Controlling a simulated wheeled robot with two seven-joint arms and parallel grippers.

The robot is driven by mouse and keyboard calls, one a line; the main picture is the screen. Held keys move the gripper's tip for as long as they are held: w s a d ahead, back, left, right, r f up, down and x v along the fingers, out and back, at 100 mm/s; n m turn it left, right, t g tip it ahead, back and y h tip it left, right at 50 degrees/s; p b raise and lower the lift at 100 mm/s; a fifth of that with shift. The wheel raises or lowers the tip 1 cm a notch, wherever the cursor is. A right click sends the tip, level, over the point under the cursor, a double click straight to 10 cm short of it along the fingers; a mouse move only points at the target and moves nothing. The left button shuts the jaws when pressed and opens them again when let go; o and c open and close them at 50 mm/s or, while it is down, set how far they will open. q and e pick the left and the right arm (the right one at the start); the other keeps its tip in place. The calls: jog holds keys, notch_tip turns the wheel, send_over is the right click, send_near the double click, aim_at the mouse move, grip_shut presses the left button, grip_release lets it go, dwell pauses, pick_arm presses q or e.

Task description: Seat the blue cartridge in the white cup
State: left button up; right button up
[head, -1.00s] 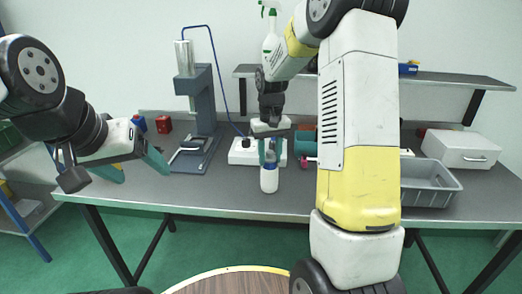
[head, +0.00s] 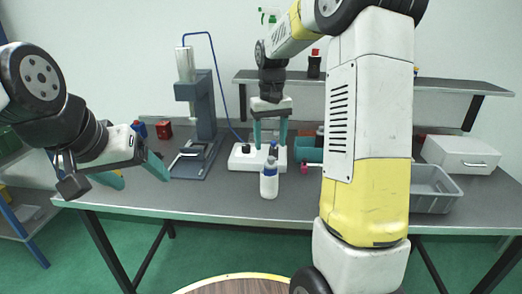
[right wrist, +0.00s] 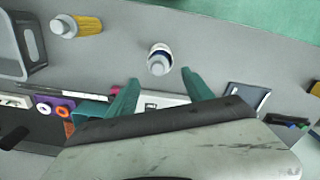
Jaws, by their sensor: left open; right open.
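The white cup (head: 269,186) stands upright near the front of the bench, left of my right arm. The blue cartridge (head: 270,168) stands upright in it, its upper part showing above the rim; how deep it sits I cannot tell. In the right wrist view the cup (right wrist: 158,50) surrounds the cartridge (right wrist: 160,65), seen from above. My right gripper (head: 270,143) is open and empty above and behind the cartridge in the picture, fingers apart from it; it also shows in the right wrist view (right wrist: 158,85). My left gripper (head: 142,176) is open and empty, at the left.
A blue-grey press (head: 205,115) stands on the bench at back left. A white base unit (head: 242,158) is behind the cup. A grey bin (head: 432,188) and a white case (head: 462,154) are on the right. A shelf (head: 430,82) runs along the wall.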

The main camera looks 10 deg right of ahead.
jog(key=s+r+t+y, duration=0.1)
jog(key=s+r+t, duration=0.2)
jog(key=s+r, duration=0.9)
jog(key=s+a+f+t+y, duration=0.1)
jog(key=s+a+f+t, duration=0.1)
jog(key=s, duration=1)
notch_tip(320, 180, down, 2)
jog(key=shift+s+f+m+t, duration=0.2)
jog(key=shift+m+t, duration=0.1)
jog(key=shift+t, duration=0.3)
